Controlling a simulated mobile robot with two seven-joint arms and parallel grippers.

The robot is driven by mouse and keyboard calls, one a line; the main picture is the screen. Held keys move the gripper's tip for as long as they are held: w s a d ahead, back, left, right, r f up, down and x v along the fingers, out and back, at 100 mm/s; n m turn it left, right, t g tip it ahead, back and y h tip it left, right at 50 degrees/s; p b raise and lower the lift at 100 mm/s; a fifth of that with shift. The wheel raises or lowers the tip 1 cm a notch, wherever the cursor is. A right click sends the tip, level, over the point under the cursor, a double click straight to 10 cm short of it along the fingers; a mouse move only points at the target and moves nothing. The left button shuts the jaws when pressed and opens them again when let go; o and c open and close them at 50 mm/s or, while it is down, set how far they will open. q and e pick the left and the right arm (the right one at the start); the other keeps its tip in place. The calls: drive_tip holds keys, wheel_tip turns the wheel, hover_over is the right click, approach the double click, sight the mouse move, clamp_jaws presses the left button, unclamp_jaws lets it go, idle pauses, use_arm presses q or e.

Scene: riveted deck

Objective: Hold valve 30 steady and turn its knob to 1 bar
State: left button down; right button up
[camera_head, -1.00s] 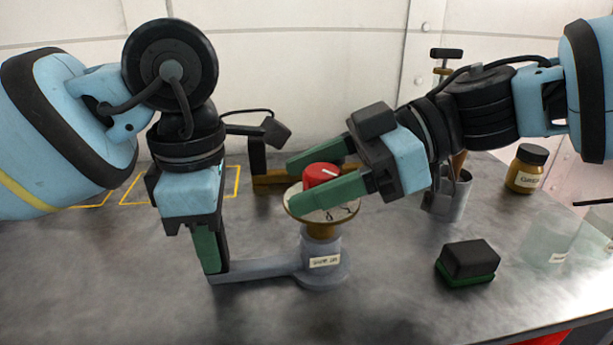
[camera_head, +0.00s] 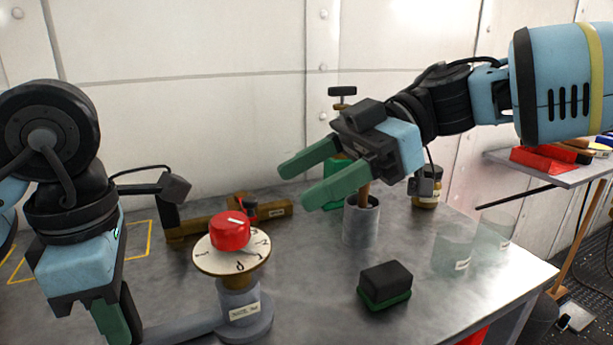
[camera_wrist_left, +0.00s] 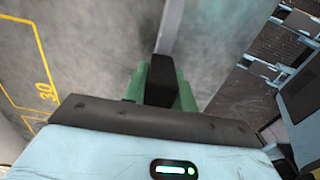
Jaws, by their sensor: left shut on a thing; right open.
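The valve stands on the metal table with a grey base (camera_head: 250,318), a round white dial (camera_head: 225,262) and a red knob (camera_head: 230,231) on top. A pale mark shows on the knob's top; I cannot tell which number it meets. My left gripper (camera_head: 118,325) is shut on the valve's grey side bar (camera_head: 185,330), left of the base. Its green fingers also show in the left wrist view (camera_wrist_left: 163,85), close around a dark block. My right gripper (camera_head: 293,187) is open and empty, up and to the right of the knob, clear of it.
A black and green block (camera_head: 385,284) lies right of the valve. A grey cup (camera_head: 361,222) with tools and a jar (camera_head: 427,190) stand behind. A wooden piece (camera_head: 195,232) lies behind the dial. A yellow outline marked 30 (camera_wrist_left: 45,92) is on the table.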

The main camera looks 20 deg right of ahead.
use_arm(q)
drive_tip(key=c, duration=1)
unclamp_jaws()
drive_tip(key=shift+c, duration=0.2)
wheel_tip(320, 180, up, 12)
drive_tip(key=shift+s+f, duration=0.1)
